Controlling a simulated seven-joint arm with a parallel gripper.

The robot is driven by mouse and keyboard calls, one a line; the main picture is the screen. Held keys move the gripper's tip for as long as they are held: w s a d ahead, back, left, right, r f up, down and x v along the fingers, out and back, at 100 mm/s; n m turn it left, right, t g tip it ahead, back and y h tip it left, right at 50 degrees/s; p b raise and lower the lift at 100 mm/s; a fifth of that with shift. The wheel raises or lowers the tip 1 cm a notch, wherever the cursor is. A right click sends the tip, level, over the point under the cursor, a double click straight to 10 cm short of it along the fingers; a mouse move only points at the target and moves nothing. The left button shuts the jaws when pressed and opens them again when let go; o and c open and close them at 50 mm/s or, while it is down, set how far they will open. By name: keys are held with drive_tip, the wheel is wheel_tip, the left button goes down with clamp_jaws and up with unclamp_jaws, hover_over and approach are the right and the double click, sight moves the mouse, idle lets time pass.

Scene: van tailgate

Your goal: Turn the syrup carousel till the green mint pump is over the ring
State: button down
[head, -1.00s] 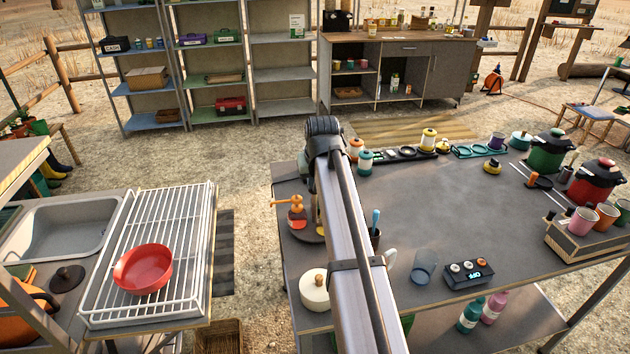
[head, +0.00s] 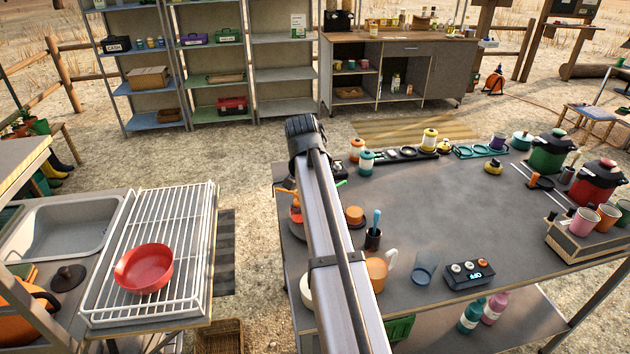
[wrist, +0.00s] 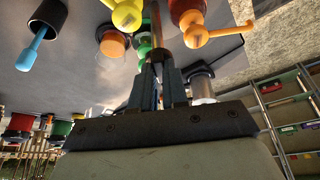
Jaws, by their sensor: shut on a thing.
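The syrup carousel (head: 299,236) stands at the table's left end, largely hidden behind my arm in the head view. In the wrist view it shows a yellow pump (wrist: 127,14), the green mint pump (wrist: 143,48) and an orange-red pump (wrist: 196,32). The green spout (head: 341,183) peeks out right of my arm in the head view; the orange pump (head: 296,212) shows at its left. My gripper (wrist: 160,78) is shut on a thin rod (wrist: 157,25) among the pumps. I cannot make out the ring, nor tell which pump is over it.
A white lidded pot (head: 308,290) is partly behind my arm. The table's middle is clear.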

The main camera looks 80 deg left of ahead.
drive_tip(key=m, duration=0.2)
drive_tip(key=m+t+h, duration=0.1)
drive_tip(key=m, duration=0.2)
drive_tip(key=shift+s+a+h, duration=0.2)
drive_tip(key=shift+h, duration=0.1)
drive_tip(key=shift+m, duration=0.3)
drive_tip(key=c, duration=1.1)
unclamp_jaws()
drive_tip(key=shift+c, duration=0.2)
drive_tip(key=v, duration=1.4)
drive_tip(key=shift+s, duration=0.2)
drive_tip(key=shift+w+f, duration=0.1)
drive_tip(key=shift+f, duration=0.1)
